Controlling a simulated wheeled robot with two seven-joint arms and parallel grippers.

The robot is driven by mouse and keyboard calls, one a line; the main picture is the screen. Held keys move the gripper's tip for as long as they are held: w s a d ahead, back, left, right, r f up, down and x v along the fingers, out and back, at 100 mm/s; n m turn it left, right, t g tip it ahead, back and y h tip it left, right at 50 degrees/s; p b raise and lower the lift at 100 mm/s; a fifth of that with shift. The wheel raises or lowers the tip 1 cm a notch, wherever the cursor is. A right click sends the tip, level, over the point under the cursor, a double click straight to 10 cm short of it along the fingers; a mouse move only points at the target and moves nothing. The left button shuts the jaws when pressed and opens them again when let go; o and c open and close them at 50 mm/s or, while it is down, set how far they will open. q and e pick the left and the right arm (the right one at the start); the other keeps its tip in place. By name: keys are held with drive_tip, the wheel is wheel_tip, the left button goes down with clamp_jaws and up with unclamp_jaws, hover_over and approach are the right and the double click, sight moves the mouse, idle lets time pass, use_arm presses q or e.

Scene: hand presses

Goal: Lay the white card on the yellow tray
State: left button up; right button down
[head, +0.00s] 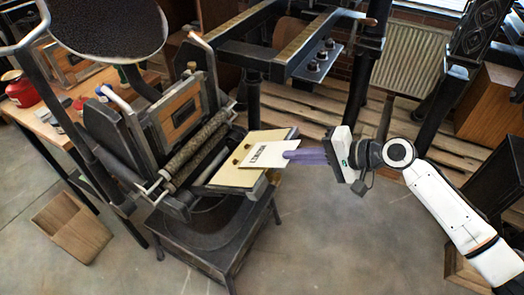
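The white card (264,156) carries dark printed lettering and is over the yellow tray (232,178) of the small press in the middle of the head view. My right gripper (291,155), with purple fingers, reaches in from the right. Its fingers look closed together on the card's right edge. The card covers part of the tray; whether it touches the tray's surface I cannot tell. My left gripper is not in view.
The press's dark frame and roller (197,148) stand just left of the tray, on a dark stand (217,244). A wooden bench with a red container (22,91) is at the left. A wooden box (72,226) lies on the floor.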

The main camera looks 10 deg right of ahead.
wheel_tip(320, 180, up, 5)
drive_tip(key=s+d+p, duration=0.2)
drive_tip(key=p, duration=0.2)
drive_tip(key=shift+d+p, duration=0.35)
drive_tip(key=shift+d, duration=0.05)
drive_tip(key=shift+s, duration=0.1)
